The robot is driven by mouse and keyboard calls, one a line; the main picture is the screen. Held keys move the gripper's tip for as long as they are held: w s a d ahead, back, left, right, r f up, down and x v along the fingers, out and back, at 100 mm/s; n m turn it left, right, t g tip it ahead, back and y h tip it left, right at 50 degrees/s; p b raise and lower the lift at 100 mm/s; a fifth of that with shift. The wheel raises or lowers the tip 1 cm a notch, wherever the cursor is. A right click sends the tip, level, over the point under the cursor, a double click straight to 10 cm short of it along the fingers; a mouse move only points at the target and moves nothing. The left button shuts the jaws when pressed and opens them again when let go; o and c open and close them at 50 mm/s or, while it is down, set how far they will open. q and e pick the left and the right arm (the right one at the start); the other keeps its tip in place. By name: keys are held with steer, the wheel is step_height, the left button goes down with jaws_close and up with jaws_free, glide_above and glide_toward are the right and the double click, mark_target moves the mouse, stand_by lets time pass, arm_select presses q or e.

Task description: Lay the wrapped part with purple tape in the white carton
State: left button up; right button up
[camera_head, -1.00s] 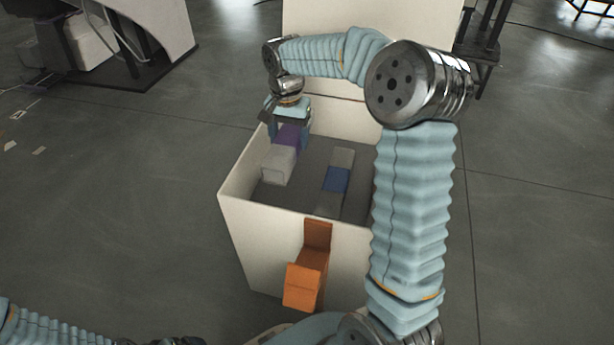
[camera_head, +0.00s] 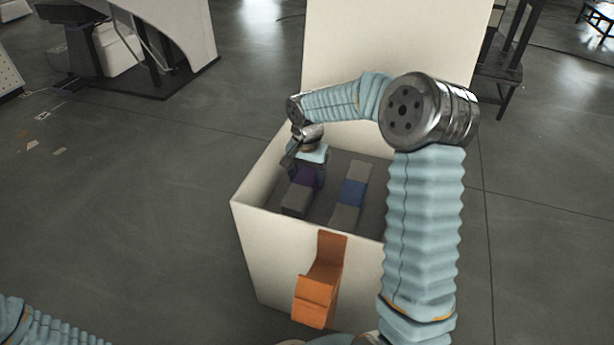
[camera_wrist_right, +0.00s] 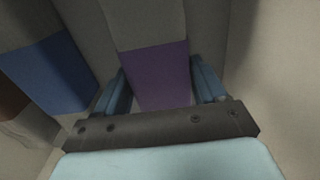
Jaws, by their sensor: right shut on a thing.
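The wrapped part with purple tape (camera_head: 297,198) is a grey block with a purple band, low inside the white carton (camera_head: 262,240) near its left wall. My right gripper (camera_head: 308,172) reaches down into the carton and is shut on this part at the purple band. In the right wrist view the purple band (camera_wrist_right: 160,76) sits between the two blue fingers (camera_wrist_right: 163,90). I cannot tell whether the part touches the carton floor. Of my left arm only a piece of sleeve shows at the lower left; its gripper is out of the picture.
A grey part with blue tape (camera_head: 352,193) lies in the carton to the right, also seen in the right wrist view (camera_wrist_right: 50,76). An orange bracket (camera_head: 318,285) is on the carton's front wall. A white panel (camera_head: 395,50) stands behind. Open floor lies to the left.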

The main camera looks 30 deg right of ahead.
mark_target(307, 174)
steer(key=o, duration=1.5)
steer(key=shift+f, duration=0.1)
steer(key=shift+r, duration=0.25)
step_height(307, 174, up, 12)
steer(key=p, duration=0.2)
steer(key=shift+f+p, duration=0.1)
steer(key=shift+p, duration=0.3)
